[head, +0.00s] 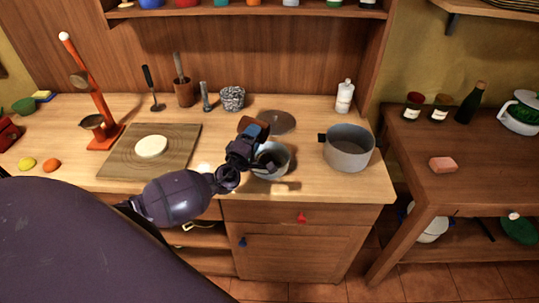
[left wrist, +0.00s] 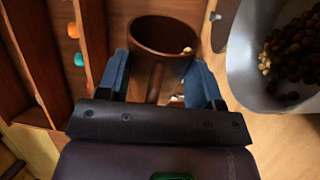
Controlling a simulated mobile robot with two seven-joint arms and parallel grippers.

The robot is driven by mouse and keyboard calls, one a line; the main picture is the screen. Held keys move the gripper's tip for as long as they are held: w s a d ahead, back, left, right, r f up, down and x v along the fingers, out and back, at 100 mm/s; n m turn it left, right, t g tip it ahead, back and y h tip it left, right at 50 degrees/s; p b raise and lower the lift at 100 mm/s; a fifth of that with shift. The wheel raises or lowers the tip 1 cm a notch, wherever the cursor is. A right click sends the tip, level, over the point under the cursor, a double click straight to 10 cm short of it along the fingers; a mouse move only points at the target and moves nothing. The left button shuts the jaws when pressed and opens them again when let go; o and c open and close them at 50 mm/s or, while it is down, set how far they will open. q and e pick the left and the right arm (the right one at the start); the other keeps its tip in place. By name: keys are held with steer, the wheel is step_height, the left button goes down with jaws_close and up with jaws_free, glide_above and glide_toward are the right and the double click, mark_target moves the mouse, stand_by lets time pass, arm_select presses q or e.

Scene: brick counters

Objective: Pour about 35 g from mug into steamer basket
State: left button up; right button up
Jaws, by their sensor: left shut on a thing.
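My left gripper (head: 252,137) is shut on the brown mug (head: 247,125), above the counter. In the left wrist view the blue fingers (left wrist: 160,82) lie either side of the mug's handle. The mug (left wrist: 152,36) looks tilted; its dark inside shows, with a few pale bits near its right rim. A grey metal vessel (head: 285,164), which looks like the steamer basket, stands just below the gripper, partly hidden by it. In the left wrist view this vessel (left wrist: 243,70) holds many brown, nut-like pieces. My right gripper is not in view.
A grey pot (head: 350,158) stands to the right on the counter. A dark round disc (head: 278,122) lies behind the gripper. A cutting board (head: 122,166) with a pale round piece lies to the left. A white bottle (head: 345,96) stands at the back right.

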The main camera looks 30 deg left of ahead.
arm_select(q)
steer(key=shift+d+r+m, duration=0.1)
steer(key=shift+m, duration=0.4)
stand_by(0.7)
